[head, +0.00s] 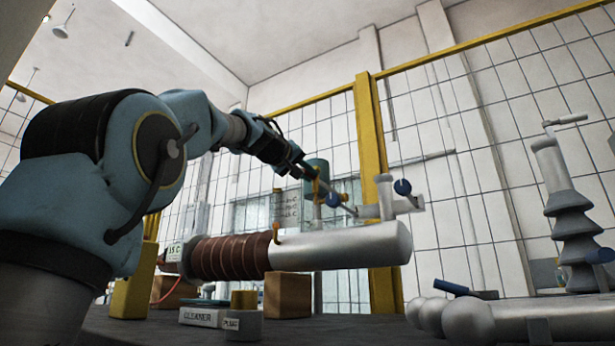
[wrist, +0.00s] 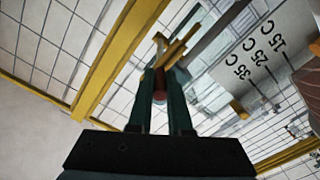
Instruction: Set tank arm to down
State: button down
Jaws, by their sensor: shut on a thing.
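In the wrist view my two dark green fingers (wrist: 161,78) are shut around a small reddish-brown bar, which looks like the tank arm (wrist: 160,84). A yellow piece (wrist: 175,52) shows just beyond the fingertips. In the head view the gripper hides much of the arm, so its exact angle is hard to tell. A white scale panel (wrist: 262,48) marked 35 C, 25 C and 15 C is to the right of the fingers.
A horizontal bushing with a copper coil (head: 230,257) and grey cylinder (head: 345,248) lies below my gripper. A yellow post (head: 368,140) and mesh fence stand behind. A cleaner box (head: 203,317) sits below.

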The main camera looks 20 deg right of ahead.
jog(key=c, duration=0.8)
grip_release()
jog(key=shift+c, duration=0.2)
jog(key=shift+s+a, duration=0.1)
jog(key=b+v, duration=0.1)
jog(key=v, duration=0.9)
jog(key=shift+s+a, duration=0.15)
jog(key=shift+s, duration=0.05)
